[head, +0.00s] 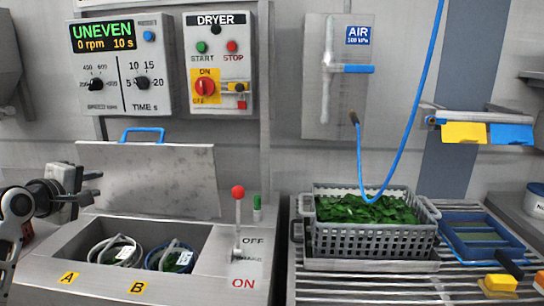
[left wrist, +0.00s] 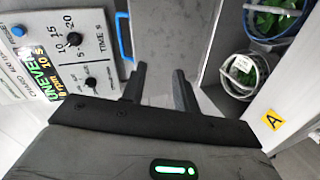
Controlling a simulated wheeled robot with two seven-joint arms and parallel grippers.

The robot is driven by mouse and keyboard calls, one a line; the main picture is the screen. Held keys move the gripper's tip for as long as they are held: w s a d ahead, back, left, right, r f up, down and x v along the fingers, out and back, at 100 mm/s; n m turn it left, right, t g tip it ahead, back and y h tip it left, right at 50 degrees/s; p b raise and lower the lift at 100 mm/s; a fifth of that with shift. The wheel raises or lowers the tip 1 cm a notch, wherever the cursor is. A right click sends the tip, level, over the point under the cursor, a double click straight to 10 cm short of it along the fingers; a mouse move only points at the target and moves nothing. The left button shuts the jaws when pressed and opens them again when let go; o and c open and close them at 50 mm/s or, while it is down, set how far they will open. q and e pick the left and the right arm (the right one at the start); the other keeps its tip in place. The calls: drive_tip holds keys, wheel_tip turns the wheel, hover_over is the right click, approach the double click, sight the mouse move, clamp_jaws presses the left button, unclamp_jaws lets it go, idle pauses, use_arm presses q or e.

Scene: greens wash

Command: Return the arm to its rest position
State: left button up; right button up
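My left gripper (head: 94,186) is at the left, in front of the raised lid of the dryer and above the left end of its well. Its two dark fingers stand apart with nothing between them, as the left wrist view (left wrist: 160,82) also shows. The dryer's open well (head: 75,252) holds two round baskets, one by label A (head: 112,250) and one by label B (head: 172,258). Greens show in the baskets, and both also show in the left wrist view, apart from the fingers. My right gripper is not in view.
The metal lid (head: 150,180) with a blue handle stands raised. A red-knobbed lever (head: 238,215) stands right of the well. The panel (head: 118,65) reads UNEVEN, 0 rpm, 10 s. A grey crate of greens (head: 372,238) stands on the slatted bench, under a hanging blue hose (head: 405,120).

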use_arm(q)
drive_tip(key=s+d+f+m+g, duration=0.1)
drive_tip(key=s+d+f+m, duration=0.4)
drive_tip(key=f, duration=0.6)
drive_tip(key=s+d+f+m+g, duration=0.25)
drive_tip(key=s+d+f, duration=0.3)
drive_tip(key=f, duration=0.55)
drive_tip(key=s+d+f+m+h, duration=0.1)
drive_tip(key=s+d+f+m, duration=0.4)
drive_tip(key=s, duration=0.6)
drive_tip(key=s+d+f+m+h, duration=0.1)
drive_tip(key=s+d+f+m, duration=0.4)
drive_tip(key=s+d, duration=0.5)
drive_tip(key=shift+s+d+f+g, duration=0.2)
drive_tip(key=shift+s+f+g, duration=0.35)
drive_tip(key=shift+f, duration=0.25)
drive_tip(key=shift+s+a, duration=0.1)
drive_tip(key=shift+s, duration=0.05)
idle(1.3)
